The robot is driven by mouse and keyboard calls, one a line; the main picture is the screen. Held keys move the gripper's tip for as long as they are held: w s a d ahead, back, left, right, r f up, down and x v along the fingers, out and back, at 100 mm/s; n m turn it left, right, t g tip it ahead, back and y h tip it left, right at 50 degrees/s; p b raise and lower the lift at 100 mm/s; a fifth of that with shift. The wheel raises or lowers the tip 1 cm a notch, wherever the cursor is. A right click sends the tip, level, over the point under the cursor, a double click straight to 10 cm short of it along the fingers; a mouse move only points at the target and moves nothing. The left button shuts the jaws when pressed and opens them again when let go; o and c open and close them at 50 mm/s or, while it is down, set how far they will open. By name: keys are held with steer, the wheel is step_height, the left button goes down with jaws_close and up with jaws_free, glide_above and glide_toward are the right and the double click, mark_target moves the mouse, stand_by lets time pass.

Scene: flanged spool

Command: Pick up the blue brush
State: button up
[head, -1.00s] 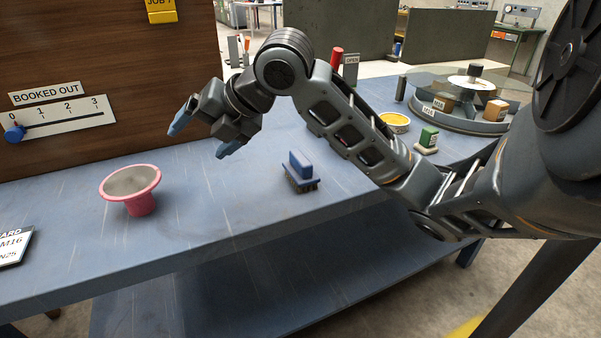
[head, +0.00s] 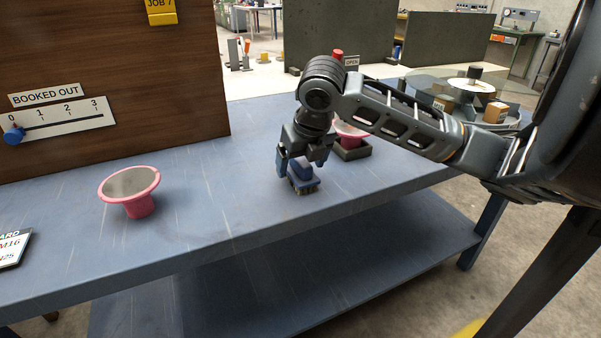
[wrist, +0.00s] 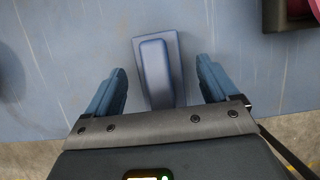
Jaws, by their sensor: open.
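The blue brush (head: 303,182) stands upright on the blue bench, bristles down, near the front edge. My gripper (head: 299,174) is just above and around it, pointing down. In the wrist view, the brush (wrist: 156,72) lies between the two blue fingers of my gripper (wrist: 160,88), with a gap on each side. The fingers are open and hold nothing. The brush's near end is hidden behind the gripper body.
A pink flanged spool (head: 137,198) stands on the bench at left. Another pink spool (head: 350,131) sits in a dark square holder (head: 352,150) close behind my gripper. A brown board (head: 100,60) with a slider scale rises at the back left. The bench between is clear.

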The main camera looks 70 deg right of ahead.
steer(key=shift+x, duration=1.25)
steer(key=shift+c, duration=0.5)
steer(key=c, duration=1)
steer(key=shift+w+r, duration=0.1)
steer(key=shift+r, duration=0.05)
